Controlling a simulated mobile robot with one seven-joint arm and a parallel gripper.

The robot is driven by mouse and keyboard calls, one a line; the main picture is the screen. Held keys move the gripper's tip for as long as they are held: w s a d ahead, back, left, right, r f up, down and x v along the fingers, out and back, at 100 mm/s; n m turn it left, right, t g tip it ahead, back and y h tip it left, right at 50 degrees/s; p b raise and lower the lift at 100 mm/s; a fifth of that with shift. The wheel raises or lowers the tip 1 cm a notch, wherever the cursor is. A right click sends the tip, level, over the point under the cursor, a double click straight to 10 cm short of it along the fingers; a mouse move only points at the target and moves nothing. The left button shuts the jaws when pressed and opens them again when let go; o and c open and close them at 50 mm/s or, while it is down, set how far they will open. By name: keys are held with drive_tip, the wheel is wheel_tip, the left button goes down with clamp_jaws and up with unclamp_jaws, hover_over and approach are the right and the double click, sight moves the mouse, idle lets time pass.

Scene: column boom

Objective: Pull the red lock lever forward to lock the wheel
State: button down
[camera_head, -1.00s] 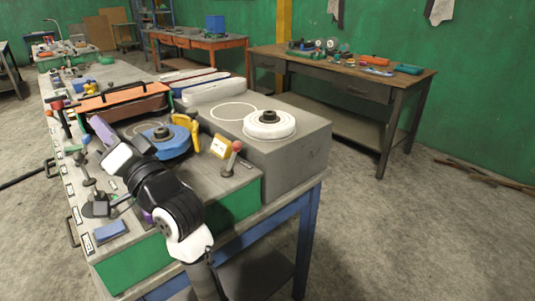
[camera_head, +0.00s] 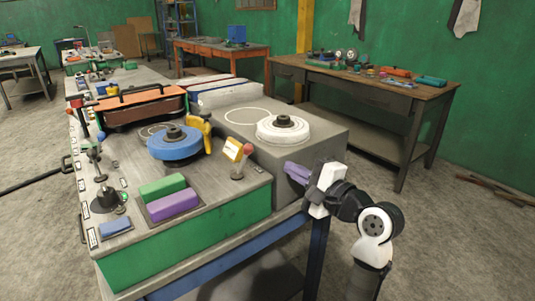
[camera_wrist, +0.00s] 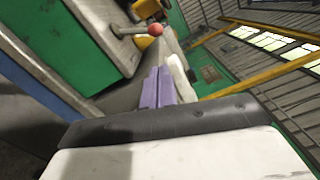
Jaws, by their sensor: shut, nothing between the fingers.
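The red lock lever (camera_head: 248,150) is a short grey rod with a red ball on top. It stands on the bench top near the front right corner, leaning slightly right, beside a yellow block. In the wrist view its red ball (camera_wrist: 156,30) shows above my fingers. My gripper (camera_head: 290,169), with purple fingers, is shut and empty. It is to the right of the lever and apart from it, in front of the grey box's side. Its fingers also show in the wrist view (camera_wrist: 158,80). A blue wheel (camera_head: 170,150) and a white wheel (camera_head: 268,132) lie flat behind the lever; I cannot tell which one it locks.
A yellow curved handle (camera_head: 205,130) stands beside the blue wheel. Green (camera_head: 162,187) and purple (camera_head: 173,205) blocks lie left of the lever. The raised grey box (camera_head: 310,145) borders the lever's right. Open floor lies right of the bench.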

drive_tip(key=p, duration=0.2)
hover_over(263, 174)
drive_tip(key=shift+w+d+r, duration=0.1)
drive_tip(key=shift+d, duration=0.2)
drive_tip(key=shift+s+a+r+n, duration=0.2)
drive_tip(key=shift+a+r+n, duration=0.1)
drive_tip(key=shift+n, duration=0.3)
drive_tip(key=shift+s+a+r+n+p, duration=0.35)
drive_tip(key=shift+a+r+n, duration=0.1)
drive_tip(key=shift+n, duration=0.45)
drive_tip(key=n, duration=0.1)
drive_tip(key=s+a+n, duration=0.1)
drive_tip(key=shift+a+r+n, duration=0.25)
drive_tip(key=shift+r+n, duration=0.05)
drive_tip(key=shift+r, duration=0.1)
drive_tip(key=a+n, duration=0.1)
drive_tip(key=s+a+n, duration=0.1)
drive_tip(key=n, duration=0.1)
drive_tip(key=shift+s+r+b, duration=0.2)
drive_tip(key=shift+s+b, duration=0.1)
drive_tip(key=shift+b, duration=0.1)
drive_tip(key=shift+s+a+n+h+b, duration=0.2)
drive_tip(key=shift+s+a+n, duration=0.15)
drive_tip(key=shift+n, duration=0.35)
drive_tip(key=shift+s+a+n+h+b, duration=0.1)
drive_tip(key=shift+s+a+n+b, duration=0.1)
drive_tip(key=shift+a+n, duration=0.35)
drive_tip(key=shift+d+n, duration=0.1)
drive_tip(key=shift+n, duration=0.15)
drive_tip(key=shift+s+f, duration=0.1)
